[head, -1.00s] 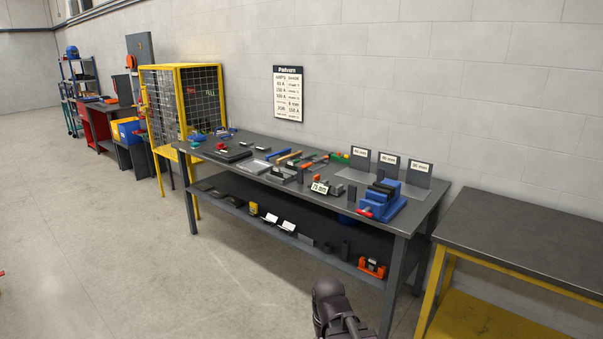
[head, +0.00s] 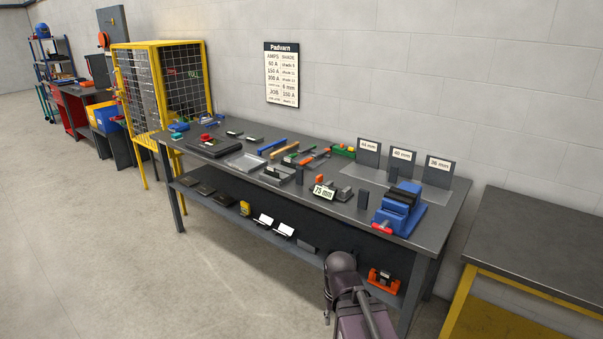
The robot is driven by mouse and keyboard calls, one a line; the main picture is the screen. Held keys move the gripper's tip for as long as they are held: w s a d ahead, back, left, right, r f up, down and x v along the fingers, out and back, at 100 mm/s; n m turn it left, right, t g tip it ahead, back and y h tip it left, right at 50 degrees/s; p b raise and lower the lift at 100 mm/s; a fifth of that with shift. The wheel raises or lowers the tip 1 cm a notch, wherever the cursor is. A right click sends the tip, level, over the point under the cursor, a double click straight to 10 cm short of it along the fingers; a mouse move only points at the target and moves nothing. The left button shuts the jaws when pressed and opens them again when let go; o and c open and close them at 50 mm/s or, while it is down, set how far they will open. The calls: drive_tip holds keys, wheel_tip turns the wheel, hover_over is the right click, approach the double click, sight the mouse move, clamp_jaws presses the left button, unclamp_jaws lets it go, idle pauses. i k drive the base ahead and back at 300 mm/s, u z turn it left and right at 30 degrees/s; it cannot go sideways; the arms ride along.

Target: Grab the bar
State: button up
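I cannot tell for sure which piece is the bar. Several bar-like pieces lie on the long grey workbench (head: 340,228): a blue bar (head: 271,146), a tan bar (head: 285,150) beside it, and small dark upright blocks, one (head: 363,198) left of the blue vise (head: 401,207). A white "75 mm" tag (head: 324,192) stands by grey metal pieces. The vise sits near the bench's right end, with a red handle at its front. Only dark links of my arm show at the bottom, in front of the bench. My gripper is not visible.
Three labelled plates (head: 403,163) stand behind the vise. The bench's lower shelf (head: 272,237) holds small items, including an orange device (head: 384,281). A yellow-framed table (head: 530,250) is at right, a yellow mesh cage (head: 165,95) at left. The floor at left is clear.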

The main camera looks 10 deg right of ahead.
sight(300, 172)
drive_tip(key=u, duration=0.05)
drive_tip(key=i, duration=0.1)
drive_tip(key=k, duration=0.7)
drive_tip(key=z, duration=0.4)
drive_tip(key=i, duration=1.9)
drive_tip(key=u, duration=0.1)
